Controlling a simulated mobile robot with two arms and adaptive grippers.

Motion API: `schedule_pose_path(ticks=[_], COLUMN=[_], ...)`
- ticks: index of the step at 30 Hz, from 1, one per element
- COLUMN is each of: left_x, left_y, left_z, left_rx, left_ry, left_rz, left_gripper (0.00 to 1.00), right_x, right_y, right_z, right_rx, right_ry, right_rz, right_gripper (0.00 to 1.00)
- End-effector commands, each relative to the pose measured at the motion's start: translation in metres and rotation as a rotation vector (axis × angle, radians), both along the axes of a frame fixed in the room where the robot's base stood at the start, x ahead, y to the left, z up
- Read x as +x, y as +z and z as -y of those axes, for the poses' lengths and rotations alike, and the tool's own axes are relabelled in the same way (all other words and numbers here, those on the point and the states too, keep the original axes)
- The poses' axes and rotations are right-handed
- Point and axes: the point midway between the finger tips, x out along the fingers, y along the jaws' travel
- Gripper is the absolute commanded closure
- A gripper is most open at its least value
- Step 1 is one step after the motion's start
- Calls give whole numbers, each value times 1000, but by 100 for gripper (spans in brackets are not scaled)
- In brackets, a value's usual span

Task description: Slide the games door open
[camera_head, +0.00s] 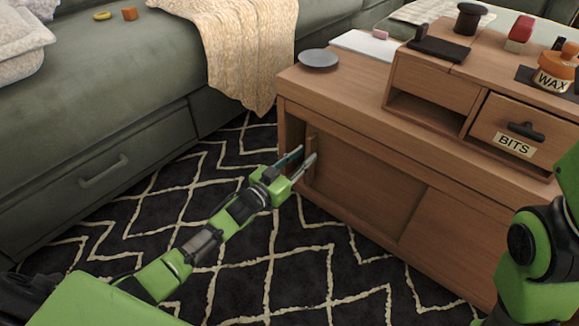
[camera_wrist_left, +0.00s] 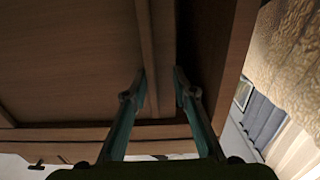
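The low wooden cabinet (camera_head: 345,125) has sliding doors in its front. The left door (camera_head: 355,185) stands a little away from the cabinet's left side panel, leaving a narrow dark gap (camera_wrist_left: 203,45). An upright strip (camera_head: 311,142) runs along this door's left edge. My left gripper (camera_head: 307,156) is at that edge, its fingers apart. In the left wrist view the fingers (camera_wrist_left: 158,82) stand on either side of the strip (camera_wrist_left: 146,50); I cannot tell whether they touch it. No games label shows. My right gripper is out of view; only my right arm shows.
A BITS drawer (camera_head: 515,130) and an open cubby sit on the cabinet top, with a grey plate (camera_head: 319,59) at the left. The green sofa (camera_head: 90,140) with a cream throw (camera_head: 235,45) is at left. Patterned rug (camera_head: 240,270) lies open in front.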

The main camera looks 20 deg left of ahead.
Motion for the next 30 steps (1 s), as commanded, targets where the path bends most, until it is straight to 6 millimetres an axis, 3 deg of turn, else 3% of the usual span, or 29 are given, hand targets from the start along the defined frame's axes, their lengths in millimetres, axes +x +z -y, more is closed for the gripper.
schedule_pose_path(ticks=[30], left_x=[-68], left_y=[2], left_z=[-25], left_rx=[0], left_ry=[0], left_rz=[-1], left_gripper=[75], right_x=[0], right_y=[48], right_z=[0], right_rx=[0], right_ry=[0], right_rz=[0], right_gripper=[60])
